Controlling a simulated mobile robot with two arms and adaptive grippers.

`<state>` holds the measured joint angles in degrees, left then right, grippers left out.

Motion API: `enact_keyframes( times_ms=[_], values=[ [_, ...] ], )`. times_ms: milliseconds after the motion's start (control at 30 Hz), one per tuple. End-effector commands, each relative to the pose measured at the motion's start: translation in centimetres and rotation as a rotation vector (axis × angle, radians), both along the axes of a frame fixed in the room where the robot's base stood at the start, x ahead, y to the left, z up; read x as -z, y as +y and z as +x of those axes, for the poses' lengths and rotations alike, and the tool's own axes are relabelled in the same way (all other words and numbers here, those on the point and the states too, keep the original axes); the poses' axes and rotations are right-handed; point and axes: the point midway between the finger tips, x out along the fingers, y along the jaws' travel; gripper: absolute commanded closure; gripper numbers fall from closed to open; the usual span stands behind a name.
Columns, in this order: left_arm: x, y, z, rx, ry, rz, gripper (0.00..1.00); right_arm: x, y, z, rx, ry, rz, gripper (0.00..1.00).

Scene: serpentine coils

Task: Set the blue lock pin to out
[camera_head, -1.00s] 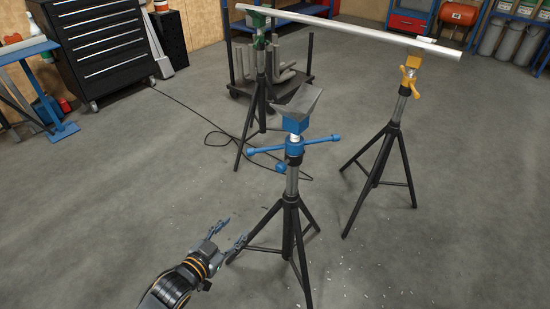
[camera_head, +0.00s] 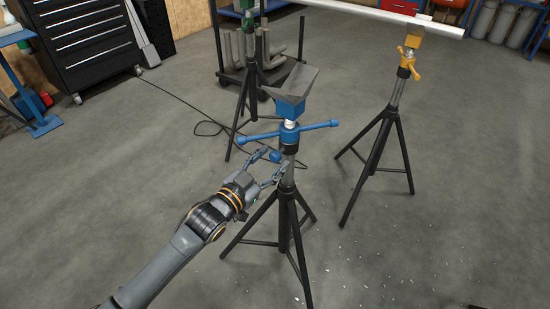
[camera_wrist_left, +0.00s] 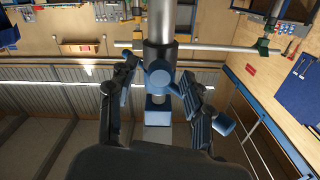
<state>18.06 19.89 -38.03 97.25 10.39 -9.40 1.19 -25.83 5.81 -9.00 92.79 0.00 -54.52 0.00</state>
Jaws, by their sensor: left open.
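In the wrist view the two fingers (camera_wrist_left: 160,72) show a gap to the pin on both sides. How far the pin stands out is hard to tell. My right gripper is not in view.
The blue stand has a grey V-shaped top (camera_head: 292,82) and spread black tripod legs (camera_head: 262,243). A yellow-topped stand (camera_head: 398,90) to the right and a green-topped one behind carry a long pale pipe (camera_head: 380,14). A cart (camera_head: 262,84) stands behind. Floor is clear at the left.

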Motion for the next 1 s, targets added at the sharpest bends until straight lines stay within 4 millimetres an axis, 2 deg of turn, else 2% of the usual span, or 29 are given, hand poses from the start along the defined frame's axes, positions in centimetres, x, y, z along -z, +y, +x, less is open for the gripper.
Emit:
enact_keyframes(
  times_ms=[200,500,567,767,1000],
  values=[
    [0.1,-1.1,1.5,0.000,0.001,0.001,0.49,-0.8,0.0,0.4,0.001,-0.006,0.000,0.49],
    [0.1,-1.2,1.7,0.000,0.001,0.001,0.49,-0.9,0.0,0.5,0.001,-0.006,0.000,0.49],
    [0.1,-1.2,1.7,0.000,0.001,0.001,0.59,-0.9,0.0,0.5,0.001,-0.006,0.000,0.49],
    [0.1,-1.2,1.7,0.000,0.001,0.001,1.00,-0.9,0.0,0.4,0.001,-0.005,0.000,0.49],
    [0.0,-1.2,1.6,0.001,0.001,0.001,1.00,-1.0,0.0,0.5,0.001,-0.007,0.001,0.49]
  ],
)
